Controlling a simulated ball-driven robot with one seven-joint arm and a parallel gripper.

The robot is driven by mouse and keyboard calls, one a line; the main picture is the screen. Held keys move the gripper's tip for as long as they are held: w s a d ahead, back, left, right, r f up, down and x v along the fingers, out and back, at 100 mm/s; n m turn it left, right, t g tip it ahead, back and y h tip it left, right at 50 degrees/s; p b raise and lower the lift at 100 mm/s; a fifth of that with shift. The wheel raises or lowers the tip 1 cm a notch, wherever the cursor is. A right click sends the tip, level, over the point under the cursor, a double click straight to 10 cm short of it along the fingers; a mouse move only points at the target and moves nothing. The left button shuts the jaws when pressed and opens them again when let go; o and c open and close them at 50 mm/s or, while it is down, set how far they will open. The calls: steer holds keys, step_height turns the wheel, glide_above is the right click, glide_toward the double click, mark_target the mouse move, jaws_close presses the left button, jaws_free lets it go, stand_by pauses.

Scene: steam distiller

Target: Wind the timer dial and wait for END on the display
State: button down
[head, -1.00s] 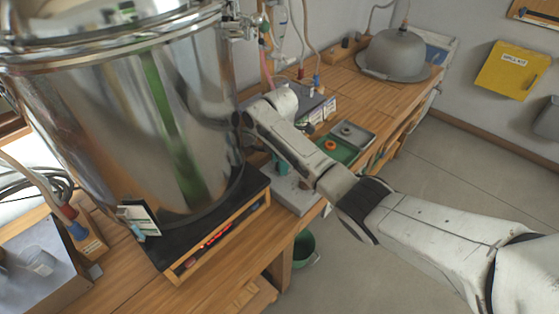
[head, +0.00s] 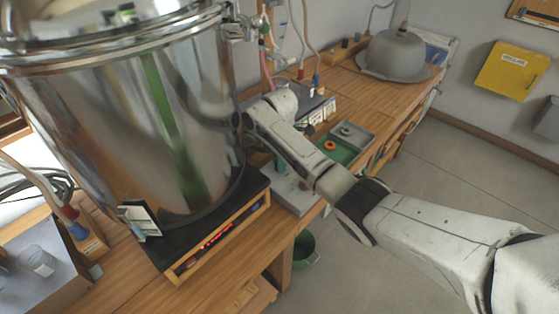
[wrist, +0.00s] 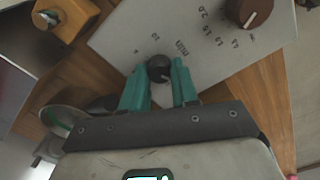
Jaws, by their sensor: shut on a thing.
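The timer dial (wrist: 157,67) is a small black knob on a pale grey panel (wrist: 125,42) printed with numbers and MIN. My gripper (wrist: 160,74) has its two teal fingers shut on the dial, one on each side. In the head view my gripper (head: 282,166) is down at the grey box (head: 296,196) beside the big steel vessel, and my arm hides the dial. A red lit display (head: 215,236) glows on the wooden-framed base under the vessel; its characters are too small to read.
A brown knob (wrist: 249,11) sits on the same panel. The large steel vessel (head: 130,120) stands close on the left. A green tray (head: 338,150) with an orange ring lies behind my wrist. A grey dome (head: 396,54) stands farther back on the bench.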

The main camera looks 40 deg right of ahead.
steer(key=m+p, duration=0.2)
steer(key=m, duration=0.2)
steer(key=shift+r+m, duration=0.1)
steer(key=shift+m, duration=0.2)
steer(key=m+p, duration=0.1)
steer(key=m, duration=0.3)
steer(key=shift+m, duration=0.3)
steer(key=m+p, duration=0.1)
steer(key=m, duration=0.3)
steer(key=shift+m+p, duration=0.35)
steer(key=shift+m, duration=2.15)
steer(key=c, duration=0.8)
jaws_free()
steer(key=shift+c, duration=0.2)
